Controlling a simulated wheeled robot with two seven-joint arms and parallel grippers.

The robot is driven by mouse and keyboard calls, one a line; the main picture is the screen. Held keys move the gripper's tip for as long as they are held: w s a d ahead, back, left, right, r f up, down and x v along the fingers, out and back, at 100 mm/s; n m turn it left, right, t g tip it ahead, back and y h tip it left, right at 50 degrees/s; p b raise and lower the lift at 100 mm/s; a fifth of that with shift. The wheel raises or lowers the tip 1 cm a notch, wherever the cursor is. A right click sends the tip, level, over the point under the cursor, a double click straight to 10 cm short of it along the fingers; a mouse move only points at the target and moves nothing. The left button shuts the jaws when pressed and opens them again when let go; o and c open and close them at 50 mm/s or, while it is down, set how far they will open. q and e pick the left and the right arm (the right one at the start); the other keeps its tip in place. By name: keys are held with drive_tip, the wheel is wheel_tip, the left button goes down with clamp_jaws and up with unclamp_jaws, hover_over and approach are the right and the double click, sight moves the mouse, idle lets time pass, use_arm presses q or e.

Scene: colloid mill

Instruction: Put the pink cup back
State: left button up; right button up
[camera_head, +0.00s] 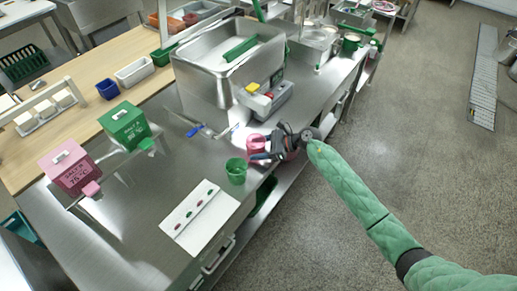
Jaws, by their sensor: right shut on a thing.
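The pink cup (256,142) is at the right edge of the steel counter (150,215). My right gripper (265,153) reaches in from the right and is shut on the pink cup. I cannot tell whether the cup touches the counter. A green cup (236,171) stands just in front and to the left of the gripper. A white card (199,217) with several red and green marks lies on the counter nearer the front. My left gripper does not show.
A pink box (69,166) and a green box (124,126) stand on the left. A steel basin (215,75) and a grey device with coloured buttons (264,98) are behind the cup. A blue-handled tool (195,130) lies on the counter. Open floor is at right.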

drive_tip(key=shift+f, duration=0.1)
drive_tip(key=o, duration=1)
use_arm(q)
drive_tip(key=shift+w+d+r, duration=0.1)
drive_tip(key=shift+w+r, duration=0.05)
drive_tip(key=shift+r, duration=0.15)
use_arm(e)
drive_tip(key=shift+r, duration=0.25)
drive_tip(key=v, duration=0.4)
drive_tip(key=shift+d+f+b, duration=0.1)
drive_tip(key=shift+f+b, duration=0.1)
drive_tip(key=shift+b, duration=0.15)
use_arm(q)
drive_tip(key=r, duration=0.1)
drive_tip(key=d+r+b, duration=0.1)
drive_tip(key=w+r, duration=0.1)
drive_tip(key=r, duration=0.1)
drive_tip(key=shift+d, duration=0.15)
use_arm(e)
drive_tip(key=v, duration=0.8)
drive_tip(key=shift+r, duration=0.2)
